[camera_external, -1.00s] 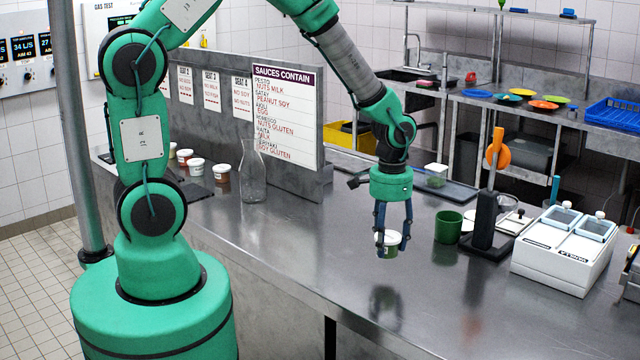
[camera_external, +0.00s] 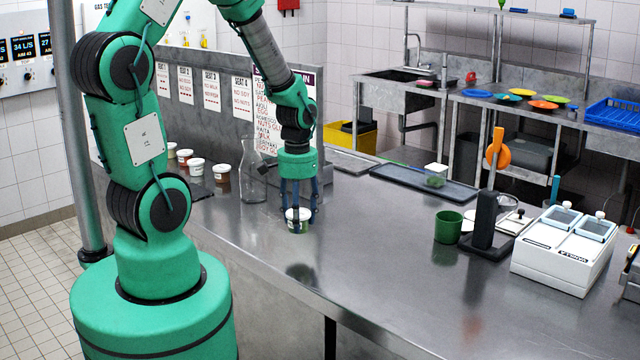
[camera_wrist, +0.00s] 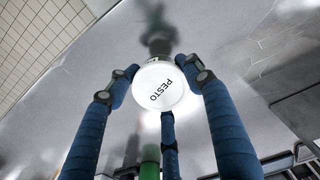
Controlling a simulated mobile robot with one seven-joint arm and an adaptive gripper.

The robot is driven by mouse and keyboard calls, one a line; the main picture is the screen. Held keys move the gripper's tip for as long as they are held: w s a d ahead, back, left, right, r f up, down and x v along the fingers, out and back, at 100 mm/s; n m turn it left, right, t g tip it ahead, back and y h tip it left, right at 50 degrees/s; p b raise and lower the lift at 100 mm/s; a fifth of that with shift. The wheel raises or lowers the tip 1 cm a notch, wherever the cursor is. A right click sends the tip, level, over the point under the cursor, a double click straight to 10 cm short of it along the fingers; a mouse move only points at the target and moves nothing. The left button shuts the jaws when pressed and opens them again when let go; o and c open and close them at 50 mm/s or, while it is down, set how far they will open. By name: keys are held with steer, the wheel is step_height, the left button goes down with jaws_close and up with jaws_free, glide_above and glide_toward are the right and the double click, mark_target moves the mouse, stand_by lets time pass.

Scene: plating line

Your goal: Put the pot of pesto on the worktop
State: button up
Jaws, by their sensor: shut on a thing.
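The pot of pesto (camera_external: 297,224) is a small tub with a white lid and a green band. In the wrist view its lid (camera_wrist: 160,87) reads PESTO. My gripper (camera_external: 298,215) has blue fingers and is shut on the pot, which hangs upright between them. In the wrist view the fingers (camera_wrist: 160,90) close around the lid. The pot is a little above the steel worktop (camera_external: 350,270), with its dark reflection apart from it below. How large the gap is I cannot tell exactly.
A glass carafe (camera_external: 253,172) stands close, left of my gripper. Several lidded pots (camera_external: 196,167) stand farther left along the sign panel. A green cup (camera_external: 448,227), an orange-topped stand (camera_external: 488,215) and a white two-lidded unit (camera_external: 563,250) are at the right. The middle worktop is clear.

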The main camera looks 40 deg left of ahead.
steer(key=s+a+n, duration=0.1)
steer(key=s+a, duration=0.2)
steer(key=a, duration=0.1)
steer(key=s+a+n, duration=0.1)
steer(key=s+a, duration=0.2)
steer(key=shift+s+a, duration=0.2)
steer(key=shift+a, duration=0.15)
steer(key=s+a+n, duration=0.3)
steer(key=s+a, duration=0.3)
steer(key=s, duration=0.4)
steer(key=shift+f, duration=0.25)
steer(key=shift+w+a, duration=0.1)
steer(key=shift+w, duration=0.05)
steer(key=w+a, duration=0.2)
steer(key=w, duration=0.2)
steer(key=w+a+f+b, duration=0.1)
steer(key=w+a, duration=0.2)
steer(key=w, duration=0.2)
steer(key=w+a, duration=0.3)
steer(key=w, duration=0.1)
steer(key=shift+w+f, duration=0.25)
steer(key=shift+w, duration=0.1)
steer(key=shift+f, duration=0.1)
steer(key=shift+f+b, duration=0.55)
steer(key=shift+f, duration=1.1)
steer(key=shift+f, duration=0.15)
